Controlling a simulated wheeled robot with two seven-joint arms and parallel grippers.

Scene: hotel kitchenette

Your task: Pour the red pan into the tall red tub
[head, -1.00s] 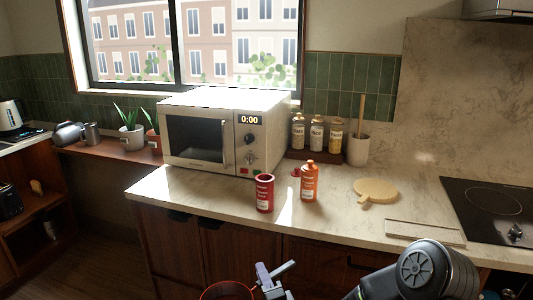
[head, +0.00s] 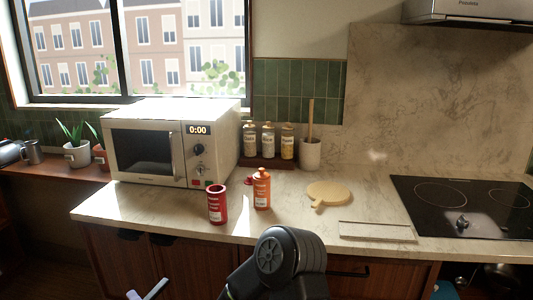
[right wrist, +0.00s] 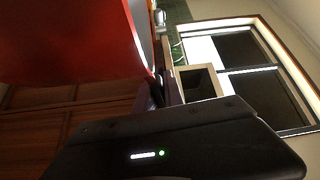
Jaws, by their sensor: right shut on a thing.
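The tall red tub (head: 217,207) stands upright on the counter in front of the microwave, with an open dark top and a pale label.
An orange bottle (head: 262,190) stands just right of the tub, with a small red cap (head: 248,181) behind. The microwave (head: 170,145) stands behind left. A round wooden board (head: 330,193), a flat tray (head: 377,231) and the hob (head: 465,200) lie to the right.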

